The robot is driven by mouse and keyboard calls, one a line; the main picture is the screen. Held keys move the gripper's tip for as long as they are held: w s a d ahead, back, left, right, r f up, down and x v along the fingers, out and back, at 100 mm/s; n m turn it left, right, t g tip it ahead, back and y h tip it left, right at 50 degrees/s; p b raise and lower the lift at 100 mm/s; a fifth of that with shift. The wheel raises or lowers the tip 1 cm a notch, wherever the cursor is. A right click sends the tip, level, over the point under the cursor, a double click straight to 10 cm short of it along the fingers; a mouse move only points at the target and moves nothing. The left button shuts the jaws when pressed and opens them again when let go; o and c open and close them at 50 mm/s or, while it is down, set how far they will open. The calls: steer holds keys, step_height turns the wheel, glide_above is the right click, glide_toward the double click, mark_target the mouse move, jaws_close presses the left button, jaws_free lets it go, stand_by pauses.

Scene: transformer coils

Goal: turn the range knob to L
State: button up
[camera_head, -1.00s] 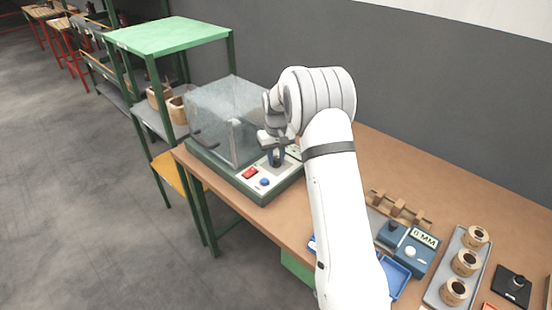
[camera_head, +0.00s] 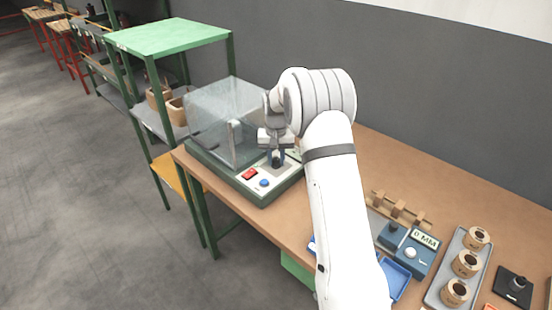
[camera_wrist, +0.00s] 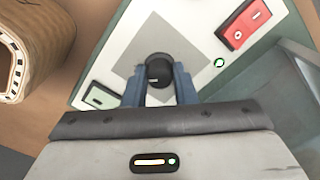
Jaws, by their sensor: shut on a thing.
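The range knob (camera_wrist: 158,72) is round and black with a small white mark on its top. It sits on a grey square of the tester's light panel (camera_wrist: 130,35). My gripper (camera_wrist: 158,84) has its two blue fingers on either side of the knob and is shut on it. In the head view my gripper (camera_head: 276,157) is down at the panel of the tester (camera_head: 275,192), and the fingers mostly hide the knob there. I cannot read an L or any other range letter.
A red switch (camera_head: 249,174) and a blue button (camera_head: 264,183) are on the panel. A clear cover (camera_head: 215,110) stands behind my gripper. A blue meter (camera_head: 410,250) and a tray (camera_head: 440,290) with wound coils are at the right of the bench.

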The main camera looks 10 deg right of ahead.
mark_target(276, 160)
steer(key=shift+f, duration=0.1)
steer(key=o, duration=1)
steer(key=shift+r, duration=0.2)
step_height(276, 160, up, 7)
steer(key=shift+r, duration=0.3)
